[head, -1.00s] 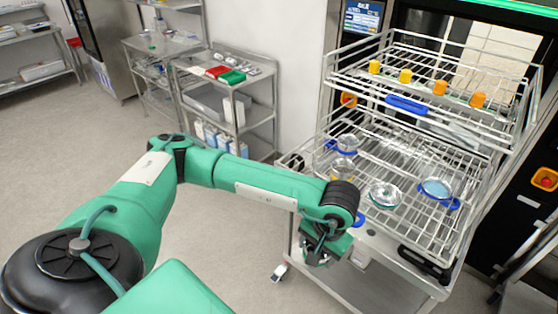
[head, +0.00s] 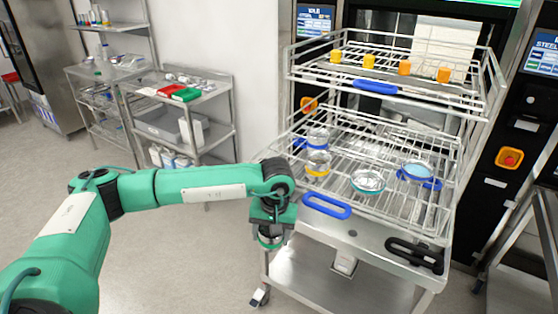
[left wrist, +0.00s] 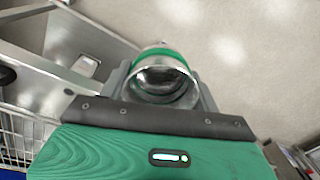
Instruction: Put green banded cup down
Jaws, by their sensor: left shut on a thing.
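The green banded cup (left wrist: 162,82) is clear glass with a green band and shows between the fingers of my left gripper (left wrist: 160,92) in the left wrist view. In the head view my left gripper (head: 270,226) points down, shut on the cup (head: 269,241), whose lower part shows below the fingers. It hangs over the floor at the front left corner of the wheeled steel cart, outside the wire rack (head: 395,200). My right gripper is not in view.
The lower rack holds a blue banded cup (head: 318,138), a yellow banded cup (head: 318,164), a teal-rimmed dish (head: 368,182) and a blue dish (head: 417,172). A blue handle (head: 327,207) sticks out in front. The upper rack (head: 410,90) holds several orange-yellow pieces.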

